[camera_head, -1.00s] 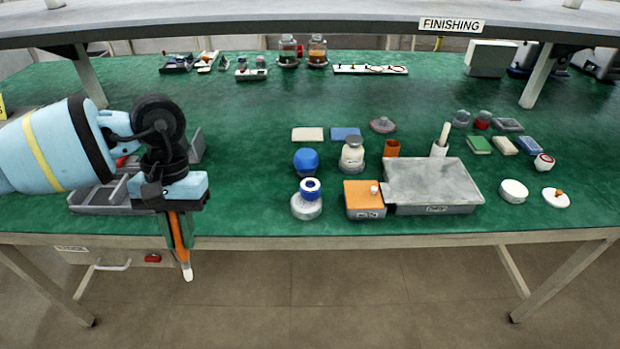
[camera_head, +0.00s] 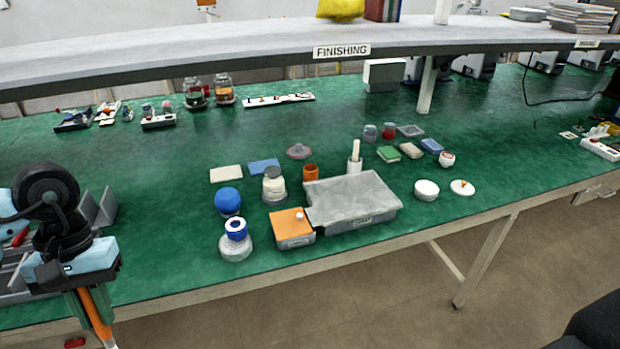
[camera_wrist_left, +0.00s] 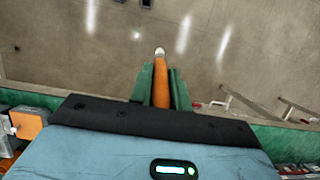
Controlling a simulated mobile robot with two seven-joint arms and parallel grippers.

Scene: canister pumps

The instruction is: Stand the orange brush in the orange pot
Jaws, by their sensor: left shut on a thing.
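My left gripper (camera_head: 93,312) is at the lower left of the head view, shut on the orange brush (camera_head: 103,324). The brush hangs down from the fingers with a pale tip, in front of the bench's front edge. In the left wrist view the brush (camera_wrist_left: 161,85) lies between the two green fingers and its whitish tip points away over the floor. The orange pot (camera_head: 310,173) stands on the green bench behind the grey tray, well to the right of the gripper. A white pot with a pale upright stick stands to its right. My right gripper does not show.
A grey lidded tray (camera_head: 352,198) and an orange-topped box (camera_head: 291,226) stand in front of the pot. A pale jar (camera_head: 274,187), blue ball (camera_head: 228,200) and blue-and-white roll (camera_head: 236,230) stand left of it. A shelf (camera_head: 230,62) runs overhead.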

